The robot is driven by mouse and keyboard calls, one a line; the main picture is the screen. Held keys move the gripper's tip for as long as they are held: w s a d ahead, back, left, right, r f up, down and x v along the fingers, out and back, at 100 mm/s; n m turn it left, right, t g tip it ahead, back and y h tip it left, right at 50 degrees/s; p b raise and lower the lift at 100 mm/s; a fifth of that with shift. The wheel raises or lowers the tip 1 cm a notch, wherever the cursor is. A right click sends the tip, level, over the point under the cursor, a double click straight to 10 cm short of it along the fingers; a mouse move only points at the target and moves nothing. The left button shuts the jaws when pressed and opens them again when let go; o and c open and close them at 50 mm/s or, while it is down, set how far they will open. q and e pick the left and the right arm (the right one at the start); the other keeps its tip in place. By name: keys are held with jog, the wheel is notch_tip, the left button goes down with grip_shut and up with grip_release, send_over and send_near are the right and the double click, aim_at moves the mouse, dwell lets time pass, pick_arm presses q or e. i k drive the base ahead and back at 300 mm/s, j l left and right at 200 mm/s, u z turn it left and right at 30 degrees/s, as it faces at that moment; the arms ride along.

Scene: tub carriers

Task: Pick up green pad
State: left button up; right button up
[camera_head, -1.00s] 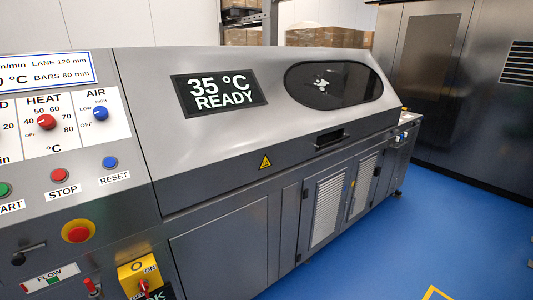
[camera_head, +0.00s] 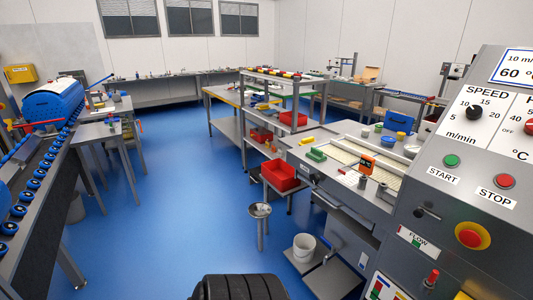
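A small green block-like thing (camera_head: 316,155) lies at the left end of the grey machine bench, right of the middle in the head view. It may be the green pad, but it is too small to tell. A yellow piece (camera_head: 307,140) lies just behind it. Neither of my grippers shows in the head view.
The machine's control panel (camera_head: 470,160) stands close on the right. A red tub (camera_head: 280,175), a small stool (camera_head: 260,211) and a white bucket (camera_head: 304,247) stand before the bench. A roller conveyor (camera_head: 60,150) runs along the left. Blue floor between is clear.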

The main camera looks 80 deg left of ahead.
aim_at(315, 154)
jog(key=u, duration=2.05)
jog(key=z, duration=2.6)
jog(key=u, duration=2.6)
jog(key=i+j+u, duration=0.1)
jog(key=i+j, duration=0.4)
jog(key=i, duration=0.15)
jog(key=u, duration=0.05)
